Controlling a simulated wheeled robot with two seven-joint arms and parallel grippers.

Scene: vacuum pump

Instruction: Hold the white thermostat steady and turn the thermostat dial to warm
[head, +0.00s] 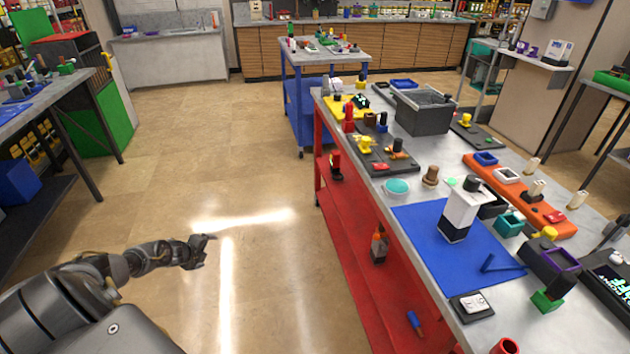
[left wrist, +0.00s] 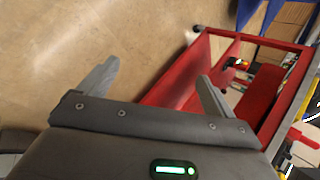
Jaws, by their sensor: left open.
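A tall white block with a dark round knob on top (head: 461,207) stands upright on the blue mat (head: 412,222) on the workbench. It looks most like the white thermostat, but I cannot read any dial marks or a warm setting. My left gripper (head: 203,243) is over open floor, left of the bench and well apart from the block. In the left wrist view my left gripper (left wrist: 158,72) shows its two fingers spread with nothing between them. My right gripper is not in view.
The red-framed workbench (head: 345,225) has a grey top crowded with small parts. A grey bin (head: 424,112) and an orange fixture strip (head: 545,217) stand near the mat. A small board with white parts (head: 471,306) lies at the mat's front edge. The floor (head: 170,180) left of the bench is clear.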

